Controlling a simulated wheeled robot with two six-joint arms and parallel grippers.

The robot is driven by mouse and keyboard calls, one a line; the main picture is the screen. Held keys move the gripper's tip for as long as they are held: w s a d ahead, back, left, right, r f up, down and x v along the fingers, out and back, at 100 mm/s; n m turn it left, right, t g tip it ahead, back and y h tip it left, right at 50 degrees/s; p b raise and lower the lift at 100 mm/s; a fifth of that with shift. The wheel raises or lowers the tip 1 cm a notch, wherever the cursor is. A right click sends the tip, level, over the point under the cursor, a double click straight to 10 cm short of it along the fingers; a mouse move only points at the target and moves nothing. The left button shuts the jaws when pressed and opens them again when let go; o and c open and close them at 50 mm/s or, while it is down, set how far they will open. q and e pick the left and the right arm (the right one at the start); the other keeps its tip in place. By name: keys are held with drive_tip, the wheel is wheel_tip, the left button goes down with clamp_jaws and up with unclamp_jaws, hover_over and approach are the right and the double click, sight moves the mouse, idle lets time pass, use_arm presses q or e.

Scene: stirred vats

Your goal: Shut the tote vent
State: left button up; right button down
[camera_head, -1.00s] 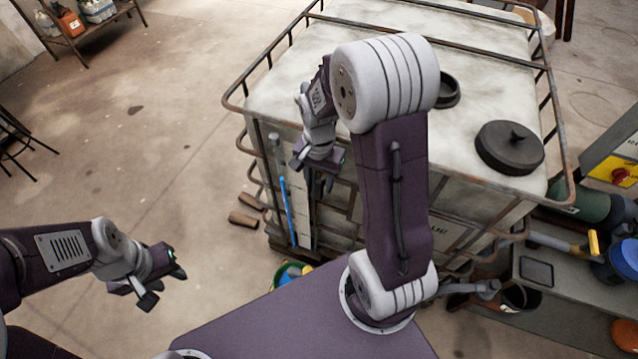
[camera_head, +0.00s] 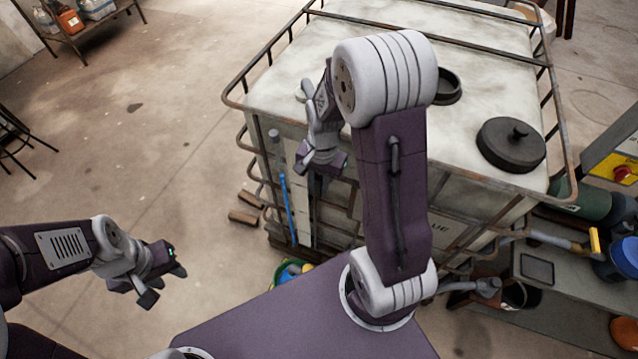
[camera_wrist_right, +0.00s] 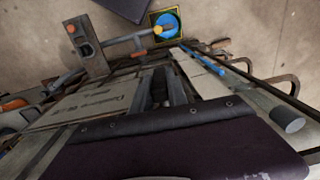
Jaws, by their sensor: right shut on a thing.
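The tote (camera_head: 490,60) is a big pale container in a rusty cage. A dark round opening with a raised rim (camera_head: 447,86) is on its top, partly hidden by my right arm. A black knobbed lid (camera_head: 511,146) lies on the top at the right. A small pale round part (camera_head: 301,92) shows beside my right forearm; I cannot tell if it is the vent. My right gripper (camera_head: 319,188) is at the tote's near side; its fingers also show in the right wrist view (camera_wrist_right: 166,92). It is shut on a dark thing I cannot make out. My left gripper (camera_head: 165,285) is open and empty.
A blue level tube (camera_head: 288,208) runs down the tote's near face. Rusty cage bars (camera_head: 262,172) surround the sides. Wood blocks (camera_head: 245,217) and a bucket of coloured things (camera_head: 290,272) are on the floor. A bench (camera_head: 545,305) stands at the right.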

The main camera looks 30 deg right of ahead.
drive_tip(key=t+y+b, duration=0.4)
drive_tip(key=b, duration=0.8)
drive_tip(key=s+f+t+y+b, duration=0.1)
drive_tip(key=t+y+b, duration=0.2)
drive_tip(key=b, duration=0.9)
drive_tip(key=d+t+y+b, duration=0.1)
drive_tip(key=t+y+b, duration=0.3)
drive_tip(key=b, duration=0.8)
drive_tip(key=shift+s+f+t+y, duration=0.15)
drive_tip(key=shift+f+t+y, duration=0.2)
drive_tip(key=shift+t, duration=0.85)
drive_tip(key=shift+d, duration=0.1)
drive_tip(key=c, duration=1.3)
unclamp_jaws()
